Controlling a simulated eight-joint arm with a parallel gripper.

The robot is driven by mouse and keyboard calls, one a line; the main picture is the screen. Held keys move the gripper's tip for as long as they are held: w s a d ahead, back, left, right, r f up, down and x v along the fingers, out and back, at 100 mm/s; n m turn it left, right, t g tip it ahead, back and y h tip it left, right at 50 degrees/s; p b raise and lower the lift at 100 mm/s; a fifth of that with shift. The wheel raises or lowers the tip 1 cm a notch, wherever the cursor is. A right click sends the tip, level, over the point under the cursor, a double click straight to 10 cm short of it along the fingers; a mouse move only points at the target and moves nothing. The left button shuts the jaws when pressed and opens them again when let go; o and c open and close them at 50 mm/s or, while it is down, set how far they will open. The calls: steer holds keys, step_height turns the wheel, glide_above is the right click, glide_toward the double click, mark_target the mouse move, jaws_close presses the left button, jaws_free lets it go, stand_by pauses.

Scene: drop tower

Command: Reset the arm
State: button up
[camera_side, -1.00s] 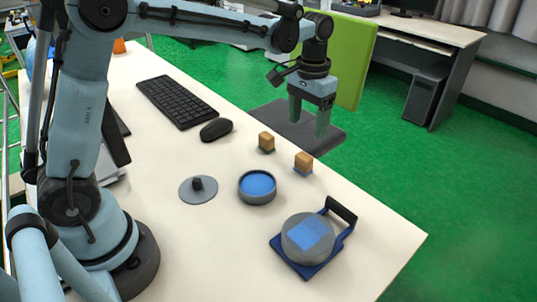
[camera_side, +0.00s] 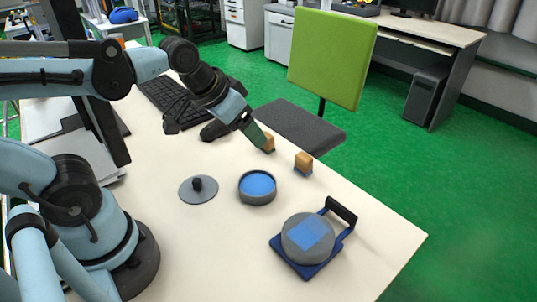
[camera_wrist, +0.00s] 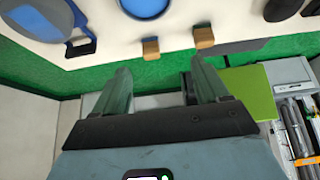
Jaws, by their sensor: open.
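My gripper (camera_side: 250,130) is up over the table, to the left of where the chair stands, its fingers slanting down to the right. In the side view its fingertips overlap one wooden block in the picture. In the wrist view my gripper (camera_wrist: 160,85) has its two green fingers spread apart with nothing between them.
Two wooden blocks (camera_side: 268,143) (camera_side: 303,162) stand near the table's far edge. A blue-filled round dish (camera_side: 257,187), a grey lid with a knob (camera_side: 198,189) and a round grey container on a blue handled tray (camera_side: 277,242) are on the table (camera_side: 215,255). A keyboard (camera_side: 165,95) lies behind.

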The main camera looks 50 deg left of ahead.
steer(key=shift+s+a+f+t, duration=0.15)
steer(key=shift+s+f+t, duration=0.45)
steer(key=shift+s, duration=0.25)
steer(key=shift+w, duration=0.1)
stand_by(0.5)
steer(key=g, duration=0.7)
glide_above(305, 155)
steer(key=f, duration=0.7)
steer(key=shift+w+f, duration=0.2)
steer(key=shift+w, duration=0.1)
steer(key=shift+s+f, duration=0.2)
steer(key=shift+f, duration=1.25)
steer(key=shift+s+f, duration=0.15)
steer(key=shift+f, duration=1.25)
